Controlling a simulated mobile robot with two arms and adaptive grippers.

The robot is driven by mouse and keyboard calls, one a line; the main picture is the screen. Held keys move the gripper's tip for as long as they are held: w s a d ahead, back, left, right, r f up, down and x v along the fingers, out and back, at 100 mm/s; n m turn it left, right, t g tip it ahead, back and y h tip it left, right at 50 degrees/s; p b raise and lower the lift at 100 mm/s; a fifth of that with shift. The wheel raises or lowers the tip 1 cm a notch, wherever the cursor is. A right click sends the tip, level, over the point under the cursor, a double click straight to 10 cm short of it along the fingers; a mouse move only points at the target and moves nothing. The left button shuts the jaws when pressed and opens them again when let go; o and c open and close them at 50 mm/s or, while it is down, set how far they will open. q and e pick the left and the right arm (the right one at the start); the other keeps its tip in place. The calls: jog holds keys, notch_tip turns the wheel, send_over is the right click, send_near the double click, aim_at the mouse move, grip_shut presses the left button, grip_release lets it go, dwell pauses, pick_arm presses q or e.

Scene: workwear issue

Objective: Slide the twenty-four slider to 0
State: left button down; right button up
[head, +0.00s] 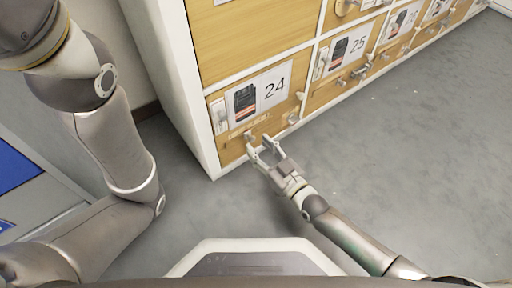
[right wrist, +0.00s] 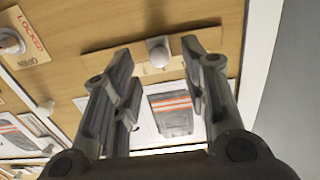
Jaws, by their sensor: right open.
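The door marked 24 (head: 221,151) is at the lower left end of the wooden locker bank in the head view. Its slider is a small pale round knob (head: 248,134) on a light strip below the number card (head: 258,95). In the right wrist view the knob (right wrist: 158,53) stands on a tan strip (right wrist: 110,40). My right gripper (head: 262,147) is open just in front of it. In the wrist view its fingertips (right wrist: 155,50) lie on either side of the knob, without visible contact. Scale marks are too small to read. My left gripper is out of view.
More numbered doors, including 25 (head: 337,55), run up to the right with their own cards and fittings. A red LOCKED tag (right wrist: 31,34) shows in the wrist view. The grey floor (head: 400,170) to the right is clear.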

aim_at(250, 137)
jog(key=shift+b+x, duration=0.4)
jog(key=shift+x, duration=0.8)
grip_shut()
